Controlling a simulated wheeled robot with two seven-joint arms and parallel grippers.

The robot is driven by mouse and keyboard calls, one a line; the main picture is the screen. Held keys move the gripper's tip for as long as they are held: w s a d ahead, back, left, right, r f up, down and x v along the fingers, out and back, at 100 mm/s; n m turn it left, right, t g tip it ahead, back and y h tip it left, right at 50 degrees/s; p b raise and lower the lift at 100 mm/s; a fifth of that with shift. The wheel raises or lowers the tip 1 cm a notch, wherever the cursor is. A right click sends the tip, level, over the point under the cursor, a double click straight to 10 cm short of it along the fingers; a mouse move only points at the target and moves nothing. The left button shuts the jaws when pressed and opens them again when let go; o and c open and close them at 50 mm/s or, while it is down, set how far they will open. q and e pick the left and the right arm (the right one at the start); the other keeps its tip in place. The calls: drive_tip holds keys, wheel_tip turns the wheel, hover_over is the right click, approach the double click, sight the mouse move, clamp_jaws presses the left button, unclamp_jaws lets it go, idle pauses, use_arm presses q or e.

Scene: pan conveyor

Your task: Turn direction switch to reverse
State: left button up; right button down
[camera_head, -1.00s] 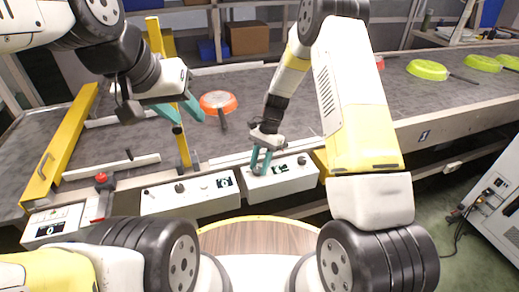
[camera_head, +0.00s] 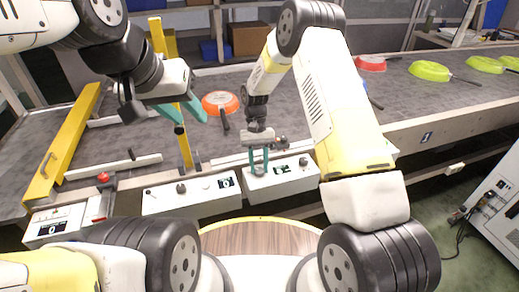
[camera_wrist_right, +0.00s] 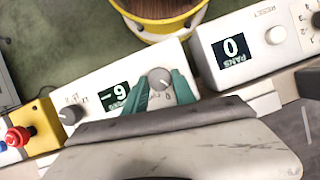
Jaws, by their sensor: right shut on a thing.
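A white control box (camera_head: 262,187) stands at the front edge of the conveyor; in the right wrist view (camera_wrist_right: 93,82) it appears upside down. It has a dark display (camera_wrist_right: 114,97) with light digits. One grey knob (camera_wrist_right: 159,77) is between the teal fingers of my right gripper (camera_wrist_right: 163,88), which is shut on it. A second grey knob (camera_wrist_right: 70,114) with small marks beside it is free, on the display's other side. I cannot tell which knob is the direction switch. In the head view my right gripper (camera_head: 259,161) reaches down onto the box. My left gripper (camera_head: 180,113) is open and empty over the belt.
A second control box (camera_head: 192,197) with a display stands to the left. An orange pan (camera_head: 220,102), a red pan (camera_head: 370,63) and several green pans (camera_head: 429,70) lie on the conveyor. A yellow post (camera_head: 185,149) stands near my left gripper.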

drive_tip(key=shift+n, duration=0.3)
idle(0.4)
drive_tip(key=c, duration=1)
unclamp_jaws()
drive_tip(key=shift+v, duration=3.9)
drive_tip(key=shift+a, duration=0.1)
